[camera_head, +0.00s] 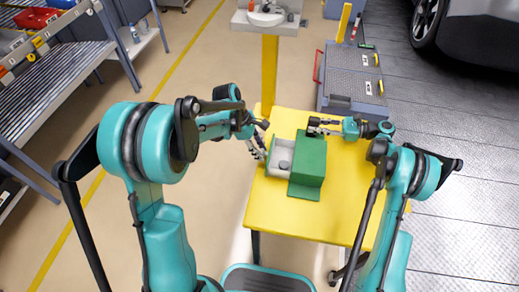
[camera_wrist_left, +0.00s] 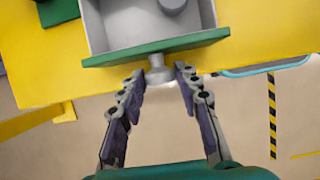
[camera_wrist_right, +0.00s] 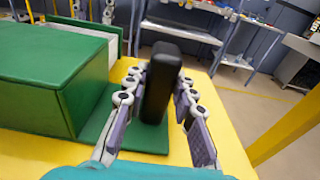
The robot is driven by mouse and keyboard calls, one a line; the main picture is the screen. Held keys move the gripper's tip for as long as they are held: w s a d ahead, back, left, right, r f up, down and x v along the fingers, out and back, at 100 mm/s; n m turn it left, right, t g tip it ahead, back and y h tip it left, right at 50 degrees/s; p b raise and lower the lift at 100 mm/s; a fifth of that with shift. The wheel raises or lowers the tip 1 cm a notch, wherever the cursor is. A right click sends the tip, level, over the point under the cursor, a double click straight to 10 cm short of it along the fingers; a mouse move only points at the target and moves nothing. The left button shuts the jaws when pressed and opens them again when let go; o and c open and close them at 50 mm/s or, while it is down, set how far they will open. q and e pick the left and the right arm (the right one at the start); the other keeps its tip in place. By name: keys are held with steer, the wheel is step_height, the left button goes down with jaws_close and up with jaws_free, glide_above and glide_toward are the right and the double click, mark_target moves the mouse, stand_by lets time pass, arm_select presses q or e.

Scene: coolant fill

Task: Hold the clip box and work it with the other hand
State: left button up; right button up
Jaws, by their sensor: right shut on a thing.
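The clip box (camera_head: 310,165) is a green box on a green base, standing on the yellow table. Its pale grey drawer (camera_head: 279,152) is out on the left side, with a small grey round piece (camera_wrist_left: 172,4) inside. The drawer's green front (camera_wrist_left: 155,47) carries a grey knob (camera_wrist_left: 157,71). My left gripper (camera_wrist_left: 159,72) is open, its fingertips on either side of the knob with gaps between. My right gripper (camera_wrist_right: 158,82) is shut on the black upright handle (camera_wrist_right: 161,85) on the box's base. The handle's far side is hidden.
The yellow table (camera_head: 345,215) is clear in front of and right of the box. A grey cart (camera_head: 353,85) and a yellow post (camera_head: 269,75) stand behind it. Shelves with bins (camera_head: 40,45) are at the far left; a car is at the top right.

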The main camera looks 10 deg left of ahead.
arm_select(q)
jaws_close()
glide_toward(283, 154)
steer(key=s+d+f, duration=0.1)
steer(key=d+f, duration=0.1)
steer(key=s+d+f, duration=0.2)
steer(key=shift+s+d+f, duration=0.1)
steer(key=shift+f, duration=0.2)
steer(key=o, duration=0.7)
jaws_free()
steer(key=v, duration=1.2)
